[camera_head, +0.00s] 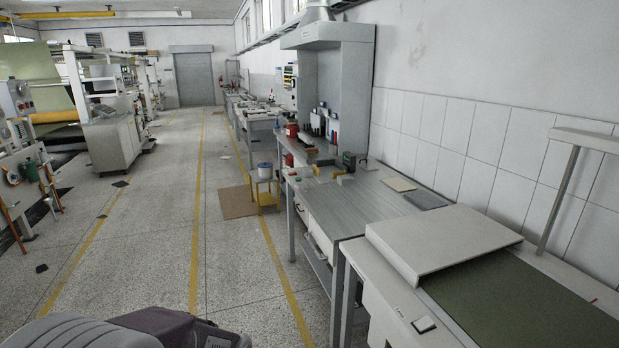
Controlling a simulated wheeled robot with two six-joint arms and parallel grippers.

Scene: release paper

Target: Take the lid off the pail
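A small white pail (264,173) with a blue top (264,165) stands upright in the middle distance, left of the workbenches. It appears to rest on a low yellow stand (268,194). The blue top looks like a lid in place on the pail, but it is too small to make out its edge or any handle. Neither of my grippers shows in the head view.
A brown board (238,202) lies on the floor left of the stand. A grey workbench (357,207) and a nearer cutting table (520,300) line the right side. Machinery (112,140) stands at the left. The speckled aisle floor (150,240) is mostly clear.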

